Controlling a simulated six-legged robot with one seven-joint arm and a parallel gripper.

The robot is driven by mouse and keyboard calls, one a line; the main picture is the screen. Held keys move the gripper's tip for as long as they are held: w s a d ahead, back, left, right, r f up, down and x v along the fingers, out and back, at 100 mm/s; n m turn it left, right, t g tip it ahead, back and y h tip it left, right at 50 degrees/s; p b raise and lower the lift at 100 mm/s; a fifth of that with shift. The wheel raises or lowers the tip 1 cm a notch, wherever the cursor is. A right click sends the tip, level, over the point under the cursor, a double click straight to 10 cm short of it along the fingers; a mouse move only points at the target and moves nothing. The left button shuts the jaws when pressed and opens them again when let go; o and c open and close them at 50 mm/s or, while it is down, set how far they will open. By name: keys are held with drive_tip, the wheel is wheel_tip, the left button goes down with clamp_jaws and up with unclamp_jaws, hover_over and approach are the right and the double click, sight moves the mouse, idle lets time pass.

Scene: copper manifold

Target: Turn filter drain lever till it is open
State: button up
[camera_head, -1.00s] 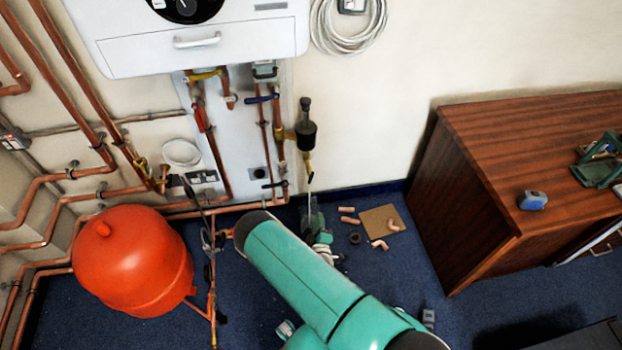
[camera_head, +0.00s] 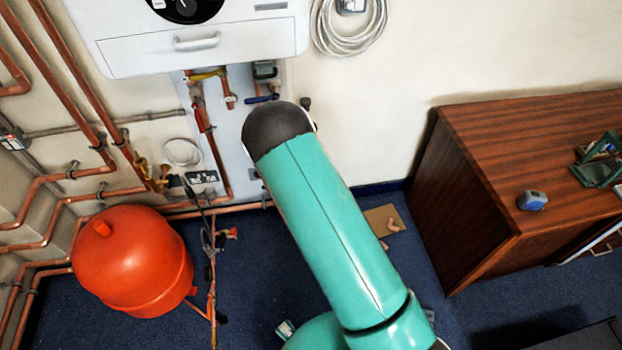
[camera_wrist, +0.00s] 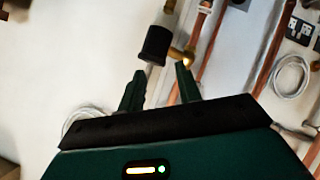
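The filter is a black cylinder (camera_wrist: 155,45) on a brass fitting (camera_wrist: 180,54) in the wrist view. A narrow stem (camera_wrist: 172,8) runs from it to the top picture edge; the drain lever cannot be made out there. My gripper (camera_wrist: 160,80) is open, its two dark green fingers apart with nothing between them. The filter lies just beyond the fingertips, apart from them as far as I can tell. In the head view my teal arm covers the filter's body and lever; only the filter's dark top (camera_head: 306,103) shows. My gripper is hidden there.
Copper pipes (camera_wrist: 223,50) run close beside the fitting. The white boiler (camera_head: 200,40) hangs above, with a blue lever (camera_head: 260,99) below it. A red vessel (camera_head: 130,262) stands at the left, a wooden desk (camera_head: 480,190) at the right. The wall between filter and desk is clear.

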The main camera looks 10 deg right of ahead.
drive_tip(key=s+r+m+g+y, duration=0.2)
drive_tip(key=s+r, duration=0.3)
drive_tip(key=r, duration=0.9)
drive_tip(key=s+r+m+g+y, duration=0.15)
drive_tip(key=s+r, duration=0.25)
drive_tip(key=r, duration=0.9)
drive_tip(key=s+d+r+g, duration=0.1)
drive_tip(key=s+r, duration=0.3)
drive_tip(key=s, duration=0.5)
drive_tip(key=s+d+r, duration=0.2)
drive_tip(key=s+r, duration=0.2)
drive_tip(key=s, duration=0.5)
drive_tip(key=s+d+r+g, duration=0.1)
drive_tip(key=s+r, duration=0.3)
drive_tip(key=s, duration=0.5)
drive_tip(key=shift+d+r+m+g+h, duration=0.2)
drive_tip(key=shift+d+m+g+h, duration=0.2)
drive_tip(key=shift+d, duration=0.3)
